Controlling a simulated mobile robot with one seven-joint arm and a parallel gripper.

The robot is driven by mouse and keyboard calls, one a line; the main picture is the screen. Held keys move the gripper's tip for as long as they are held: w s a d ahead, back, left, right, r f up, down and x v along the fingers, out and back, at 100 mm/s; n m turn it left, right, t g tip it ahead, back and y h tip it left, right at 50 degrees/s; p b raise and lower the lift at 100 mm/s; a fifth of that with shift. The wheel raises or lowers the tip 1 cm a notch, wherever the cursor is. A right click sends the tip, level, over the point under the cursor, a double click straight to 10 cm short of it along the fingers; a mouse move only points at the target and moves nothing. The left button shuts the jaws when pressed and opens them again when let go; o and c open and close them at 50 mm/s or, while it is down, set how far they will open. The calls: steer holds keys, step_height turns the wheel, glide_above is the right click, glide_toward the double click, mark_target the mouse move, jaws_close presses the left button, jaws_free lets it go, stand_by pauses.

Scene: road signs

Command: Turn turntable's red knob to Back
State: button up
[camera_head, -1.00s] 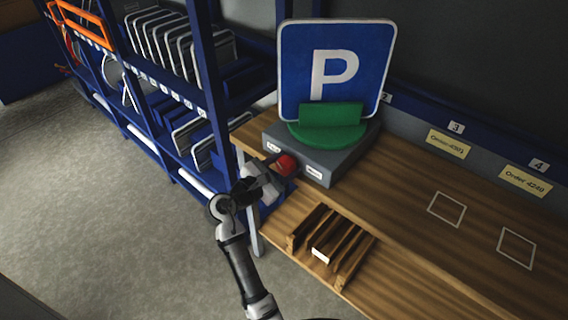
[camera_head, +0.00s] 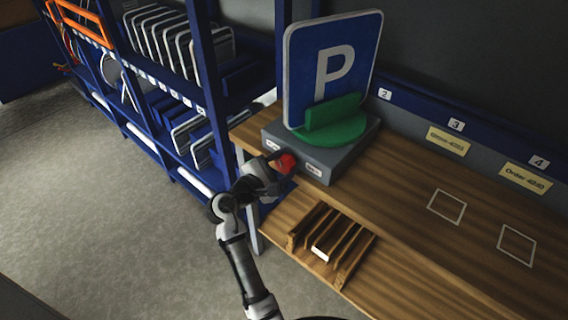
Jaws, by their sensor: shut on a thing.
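The turntable is a grey box (camera_head: 325,168) with a round green plate (camera_head: 345,134) on top, on the wooden bench. A blue parking sign (camera_head: 330,70) with a white P stands upright in the green holder and is turned at an angle, its face toward the right front. The red knob (camera_head: 286,163) is on the box's front face between two small white labels, too small to read. My gripper (camera_head: 277,164) is shut on the red knob from the front left. The fingers and wrist hide part of the knob and its left side.
A wooden slotted rack (camera_head: 332,246) sits at the bench front, below the turntable. A blue shelf unit (camera_head: 205,70) with several signs stands close at left. The bench to the right is clear, with white outlined squares (camera_head: 447,206).

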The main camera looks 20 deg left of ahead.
steer(key=shift+d+f, duration=0.1)
steer(key=shift+f, duration=0.05)
steer(key=o, duration=1)
steer(key=shift+c, duration=0.2)
